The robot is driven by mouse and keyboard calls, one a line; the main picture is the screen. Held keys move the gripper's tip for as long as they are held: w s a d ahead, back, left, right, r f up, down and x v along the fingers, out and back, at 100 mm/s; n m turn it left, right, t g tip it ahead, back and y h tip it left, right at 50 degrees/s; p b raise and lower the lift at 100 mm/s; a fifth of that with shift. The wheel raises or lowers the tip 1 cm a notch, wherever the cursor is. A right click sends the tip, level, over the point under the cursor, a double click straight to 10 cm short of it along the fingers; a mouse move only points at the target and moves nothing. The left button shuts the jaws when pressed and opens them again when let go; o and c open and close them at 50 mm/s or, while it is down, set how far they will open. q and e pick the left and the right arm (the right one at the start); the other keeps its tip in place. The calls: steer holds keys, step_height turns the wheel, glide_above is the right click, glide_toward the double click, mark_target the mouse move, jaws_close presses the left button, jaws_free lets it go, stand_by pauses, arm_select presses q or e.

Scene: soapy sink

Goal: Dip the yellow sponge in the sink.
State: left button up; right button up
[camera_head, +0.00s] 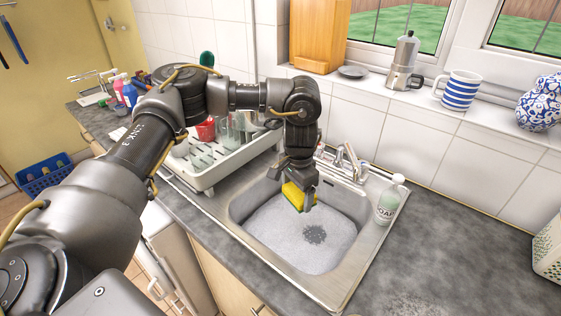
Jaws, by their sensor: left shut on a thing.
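My left gripper (299,190) is shut on the yellow sponge (293,196) and points downward over the sink. The sink (240,229) is a steel basin with whitish soapy foam and a dark drain area in the middle. The sponge is held over the back left part of the basin, tilted, with the gripper fingers covering some of it. Whether its lower edge touches the foam I cannot tell. My right gripper is not in view.
A white dish rack (208,178) with dishes stands left of the sink, under my left arm. A soap bottle (388,202) stands at the sink's right edge, and a faucet (350,160) behind the basin. The dark counter (450,255) to the right is clear.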

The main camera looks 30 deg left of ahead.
arm_select(q)
steer(key=a+p, duration=0.5)
steer(key=p, duration=0.1)
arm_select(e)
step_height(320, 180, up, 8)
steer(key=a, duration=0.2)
arm_select(q)
steer(key=b, duration=0.9)
glide_above(281, 239)
step_height(281, 239, down, 9)
steer(key=shift+m, duration=0.4)
step_height(281, 239, down, 14)
steer(key=b, duration=0.5)
steer(key=shift+a, duration=0.1)
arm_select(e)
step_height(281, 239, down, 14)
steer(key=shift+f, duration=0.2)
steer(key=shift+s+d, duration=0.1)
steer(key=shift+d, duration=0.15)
arm_select(q)
step_height(281, 239, up, 19)
steer(key=p, duration=2.1)
steer(key=shift+r, duration=0.2)
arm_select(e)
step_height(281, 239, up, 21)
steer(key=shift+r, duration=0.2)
